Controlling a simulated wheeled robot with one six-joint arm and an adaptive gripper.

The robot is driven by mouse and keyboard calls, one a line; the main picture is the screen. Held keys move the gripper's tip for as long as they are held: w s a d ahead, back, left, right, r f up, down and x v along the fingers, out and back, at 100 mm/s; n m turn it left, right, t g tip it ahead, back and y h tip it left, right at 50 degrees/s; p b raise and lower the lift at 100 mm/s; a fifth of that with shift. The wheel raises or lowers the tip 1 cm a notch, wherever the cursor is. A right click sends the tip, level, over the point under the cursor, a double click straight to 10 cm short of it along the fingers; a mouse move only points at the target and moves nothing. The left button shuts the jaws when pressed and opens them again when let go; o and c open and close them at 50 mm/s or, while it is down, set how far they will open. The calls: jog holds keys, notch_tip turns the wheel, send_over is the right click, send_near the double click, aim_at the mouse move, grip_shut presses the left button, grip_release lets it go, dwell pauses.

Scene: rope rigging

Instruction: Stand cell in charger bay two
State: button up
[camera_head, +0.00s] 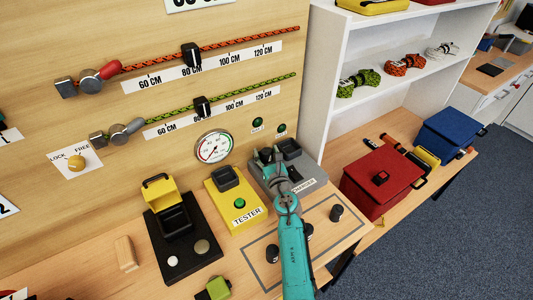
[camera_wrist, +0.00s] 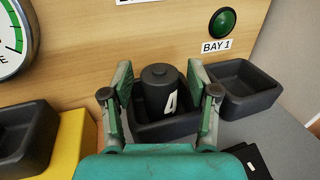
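The grey charger (camera_head: 312,186) stands at the back of the bench, with two dark bays. In the wrist view a black cell (camera_wrist: 158,92) marked 4 stands upright in the left bay (camera_wrist: 143,132). The right bay (camera_wrist: 240,88) looks empty. A BAY 1 label (camera_wrist: 217,46) is on the wall above and between the bays; another label is cut off at the top edge. My gripper (camera_wrist: 160,82) also shows over the charger in the head view (camera_head: 267,158). Its fingers are apart on either side of the cell, with small gaps visible. The cell's base is hidden in the bay.
The yellow tester (camera_head: 243,218) is left of the charger. A black stand (camera_head: 184,262) with a yellow flap is farther left. Several dark cylinders, one at the right (camera_head: 336,213), stand in an outlined area in front. A red box (camera_head: 380,185) sits to the right.

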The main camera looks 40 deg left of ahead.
jog(key=shift+r, duration=0.1)
jog(key=v, duration=1.2)
jog(key=shift+w, duration=0.1)
jog(key=shift+d, duration=0.15)
dwell(0.4)
